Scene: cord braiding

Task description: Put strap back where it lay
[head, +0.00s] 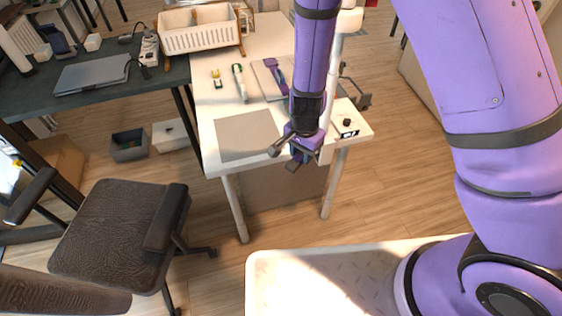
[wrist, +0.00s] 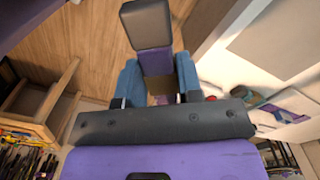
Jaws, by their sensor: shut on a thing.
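My gripper (head: 291,152) hangs over the front edge of the white table (head: 262,180). In the wrist view its two blue jaws (wrist: 156,82) are closed on a purple piece with a dark grey end, which I take to be the strap (wrist: 153,60). It sticks out beyond the jaws, over the floor. The black bar of my gripper hides the near part. In the head view the grey end (head: 277,147) points left, clear of the tabletop. A flat grey mat (head: 243,136) lies on the table, left of my gripper.
A board with a purple item (head: 274,72) lies farther back, with a green-and-white tool (head: 239,80) and a small yellow item (head: 216,77) beside it. A white basket (head: 200,35) stands behind. A black knob (head: 347,122) is at the right corner. A chair (head: 122,225) stands front left.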

